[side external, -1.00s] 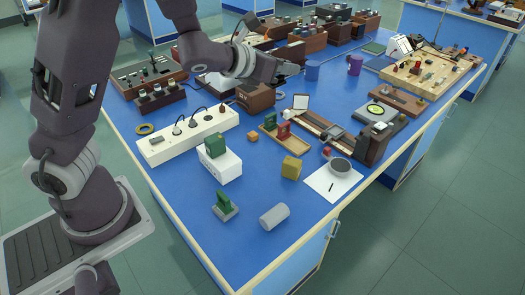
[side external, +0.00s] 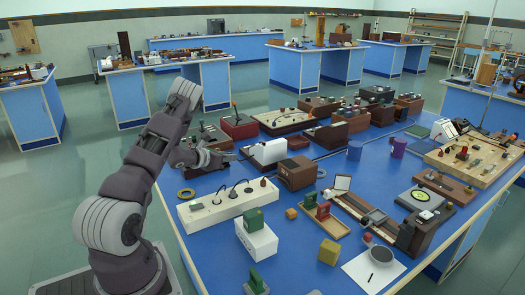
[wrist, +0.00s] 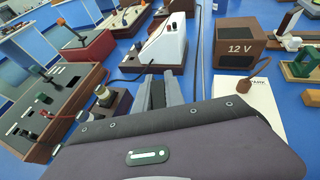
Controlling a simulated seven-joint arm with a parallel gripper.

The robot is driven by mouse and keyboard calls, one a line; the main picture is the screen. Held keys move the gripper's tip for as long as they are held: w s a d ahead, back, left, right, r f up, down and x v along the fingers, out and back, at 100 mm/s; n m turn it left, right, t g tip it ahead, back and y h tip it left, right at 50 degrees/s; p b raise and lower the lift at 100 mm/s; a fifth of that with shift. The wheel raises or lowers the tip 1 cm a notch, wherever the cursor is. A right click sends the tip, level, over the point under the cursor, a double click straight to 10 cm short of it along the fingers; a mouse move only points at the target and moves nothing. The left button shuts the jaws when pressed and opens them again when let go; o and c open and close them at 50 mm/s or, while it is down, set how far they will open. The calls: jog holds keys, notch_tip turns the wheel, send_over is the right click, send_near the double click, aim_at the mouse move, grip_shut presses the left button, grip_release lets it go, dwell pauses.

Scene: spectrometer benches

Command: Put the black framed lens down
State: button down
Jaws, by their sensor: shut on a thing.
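My gripper (side external: 226,158) is over the left back part of the blue bench, left of the brown 12 V box. In the wrist view its two grey fingers (wrist: 166,88) point away, above the bench between the dark instrument boxes and the white box. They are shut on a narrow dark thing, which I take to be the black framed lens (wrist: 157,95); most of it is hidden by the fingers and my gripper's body. In the side view the lens cannot be made out. Whether it touches anything below is not clear.
The 12 V box (wrist: 238,45) and the white box (wrist: 166,42) stand beyond the fingers.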

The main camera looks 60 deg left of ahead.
aim_at(224, 183)
jog(key=shift+s+a+f, duration=0.3)
jog(key=shift+s+f, duration=0.05)
jog(key=shift+f, duration=0.95)
jog(key=shift+s+a+f, duration=0.35)
jog(key=shift+f, duration=0.95)
jog(key=shift+s+a+f, duration=0.3)
jog(key=shift+s+f, duration=0.05)
jog(key=shift+f, duration=0.95)
jog(key=shift+f, duration=0.55)
jog(key=c, duration=1.3)
grip_release()
